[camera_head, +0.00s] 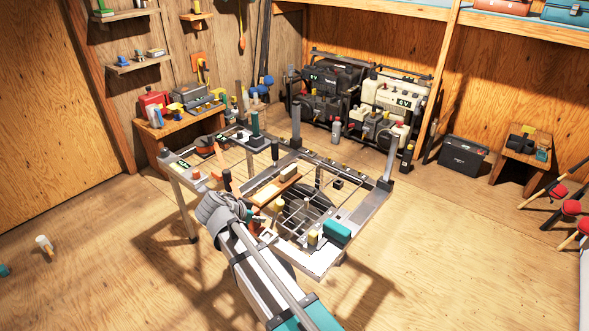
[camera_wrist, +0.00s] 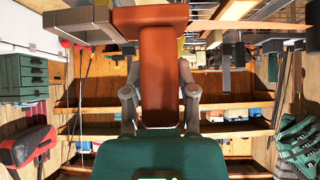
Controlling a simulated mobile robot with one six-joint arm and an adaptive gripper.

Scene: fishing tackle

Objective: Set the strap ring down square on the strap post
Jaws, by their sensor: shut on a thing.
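The strap ring, as I take it, is an orange-brown leather-like band (camera_wrist: 162,48) in the wrist view. It runs between the two grey fingers of my gripper (camera_wrist: 160,88), with a wider orange-brown part across its top. My gripper is shut on it. In the head view my gripper (camera_head: 259,222) is at the near left side of the metal frame table (camera_head: 372,208), with a small bit of orange beside it. My arm hides part of this spot. I cannot tell which upright is the strap post, or whether the ring touches anything.
A wooden block on a board (camera_head: 276,188) lies near my gripper. A teal block (camera_head: 337,231) sits at the table's near right corner. A dark upright handle (camera_head: 275,151) and a green-black upright (camera_head: 256,127) stand behind. Open floor (camera_head: 450,250) lies to the right.

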